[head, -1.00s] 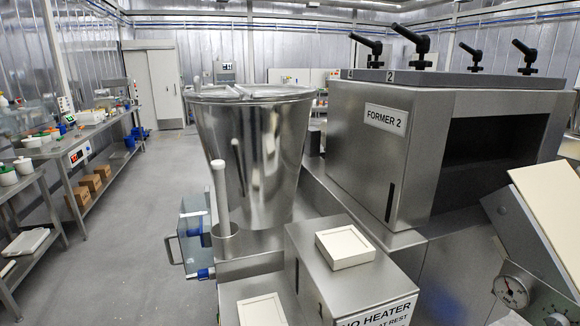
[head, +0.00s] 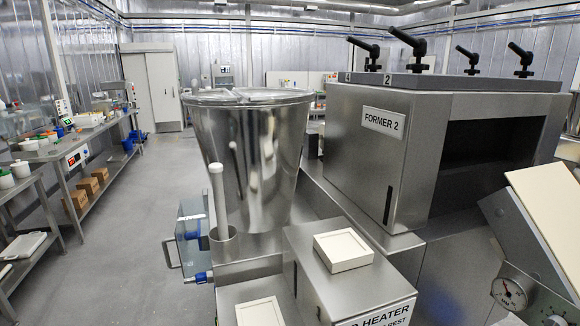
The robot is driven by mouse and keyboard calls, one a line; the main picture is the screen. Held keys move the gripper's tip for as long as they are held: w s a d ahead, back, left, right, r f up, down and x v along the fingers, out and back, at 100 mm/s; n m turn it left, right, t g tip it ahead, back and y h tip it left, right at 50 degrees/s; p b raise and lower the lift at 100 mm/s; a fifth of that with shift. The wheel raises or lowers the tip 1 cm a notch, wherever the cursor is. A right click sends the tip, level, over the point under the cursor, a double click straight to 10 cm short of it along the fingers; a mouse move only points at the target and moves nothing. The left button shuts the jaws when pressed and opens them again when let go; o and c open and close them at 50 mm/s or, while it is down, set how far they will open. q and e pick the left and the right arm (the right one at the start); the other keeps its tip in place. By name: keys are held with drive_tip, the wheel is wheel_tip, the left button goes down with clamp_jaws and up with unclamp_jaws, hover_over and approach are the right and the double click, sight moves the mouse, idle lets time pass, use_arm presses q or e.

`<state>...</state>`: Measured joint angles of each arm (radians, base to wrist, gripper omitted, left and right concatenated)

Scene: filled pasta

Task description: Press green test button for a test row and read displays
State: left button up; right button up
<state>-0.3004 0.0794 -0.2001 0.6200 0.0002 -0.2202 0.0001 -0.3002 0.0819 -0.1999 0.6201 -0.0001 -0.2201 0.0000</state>
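Neither of my grippers is in view. A small white unit (head: 76,157) with a dark red-lit display and a green patch sits at the front of the left bench; its digits are too small to read, and I cannot tell whether the green patch is a button. Another small unit (head: 62,108) with a display stands further back on that side.
A steel hopper (head: 248,150) and a machine labelled FORMER 2 (head: 385,123) fill the middle and right. A box with a NO HEATER label (head: 377,314) carries a cream tray (head: 343,250). Steel benches (head: 75,165) line the left. The grey floor (head: 150,220) between is clear.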

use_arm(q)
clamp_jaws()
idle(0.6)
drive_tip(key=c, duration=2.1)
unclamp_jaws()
